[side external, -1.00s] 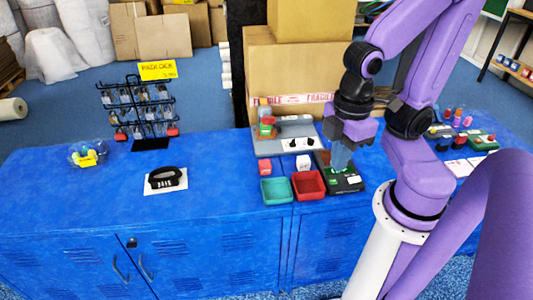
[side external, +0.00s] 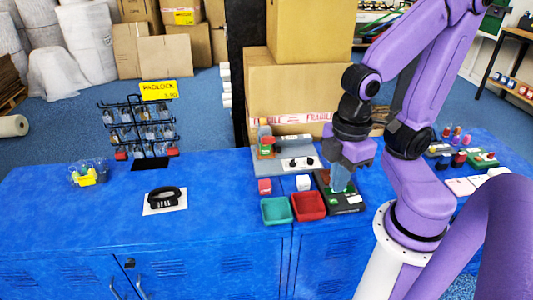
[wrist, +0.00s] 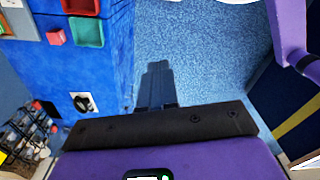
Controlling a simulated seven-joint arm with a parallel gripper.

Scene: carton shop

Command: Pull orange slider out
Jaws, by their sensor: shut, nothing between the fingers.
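I cannot pick out the orange slider for certain in either view. A black device with green parts (side external: 345,202) lies on the blue table at its front right. My gripper (side external: 341,186) points down over this device in the side external view, and its grey-blue fingers are shut and empty. They hide part of the device, and I cannot tell whether the tips touch it. In the wrist view the shut fingers (wrist: 156,70) show against the blue floor. A grey fixture with a green and orange-red block (side external: 266,148) stands farther back to the left.
A green tray (side external: 276,211) and a red tray (side external: 309,206) sit left of the black device. A padlock rack (side external: 140,130) and cartons (side external: 290,85) stand farther back. The table's left front is mostly clear.

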